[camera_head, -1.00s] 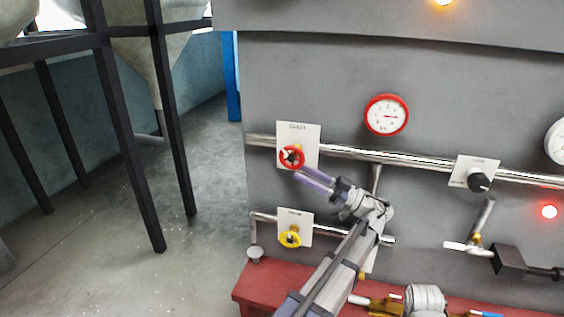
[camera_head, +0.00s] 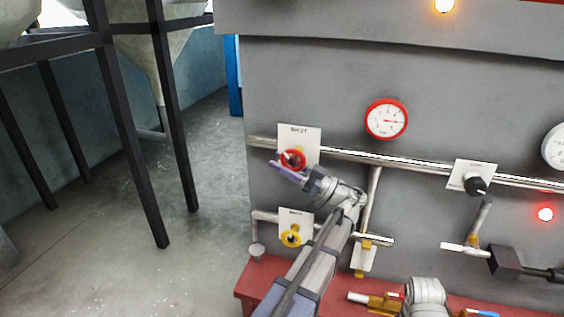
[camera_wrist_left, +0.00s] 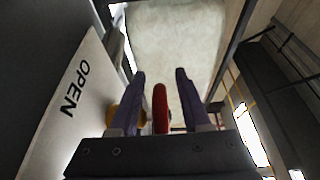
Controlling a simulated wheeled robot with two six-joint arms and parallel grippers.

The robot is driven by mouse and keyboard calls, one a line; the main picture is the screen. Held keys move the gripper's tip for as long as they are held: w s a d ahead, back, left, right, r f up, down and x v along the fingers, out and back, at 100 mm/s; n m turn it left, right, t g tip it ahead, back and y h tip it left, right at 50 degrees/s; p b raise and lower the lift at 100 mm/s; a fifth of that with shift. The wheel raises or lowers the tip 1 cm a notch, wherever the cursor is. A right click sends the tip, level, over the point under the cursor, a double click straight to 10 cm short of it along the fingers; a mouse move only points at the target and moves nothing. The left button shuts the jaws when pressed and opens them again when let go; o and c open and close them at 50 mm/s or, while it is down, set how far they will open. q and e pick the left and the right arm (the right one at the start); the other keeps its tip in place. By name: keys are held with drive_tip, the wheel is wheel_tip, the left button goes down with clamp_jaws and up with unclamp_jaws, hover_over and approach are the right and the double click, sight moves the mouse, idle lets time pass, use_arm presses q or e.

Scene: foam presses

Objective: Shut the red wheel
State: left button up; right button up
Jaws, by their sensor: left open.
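The red wheel (camera_head: 293,160) is a small ring handle in front of a white plate (camera_head: 312,138) marked SHUT at the top, on the grey panel. In the left wrist view the red wheel (camera_wrist_left: 160,108) shows edge-on between the two purple fingers of my left gripper (camera_wrist_left: 160,76), with a gap on each side. The plate there reads OPEN (camera_wrist_left: 75,88). In the head view my left gripper (camera_head: 284,168) is at the wheel, open, its fingers overlapping the wheel's lower left.
A red-rimmed gauge (camera_head: 387,119) and a black knob (camera_head: 475,184) are to the right. A steel pipe (camera_head: 400,162) crosses the panel. The floor at left is open before black posts (camera_head: 128,125).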

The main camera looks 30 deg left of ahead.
use_arm(q)
drive_tip(key=shift+c, duration=0.4)
clamp_jaws()
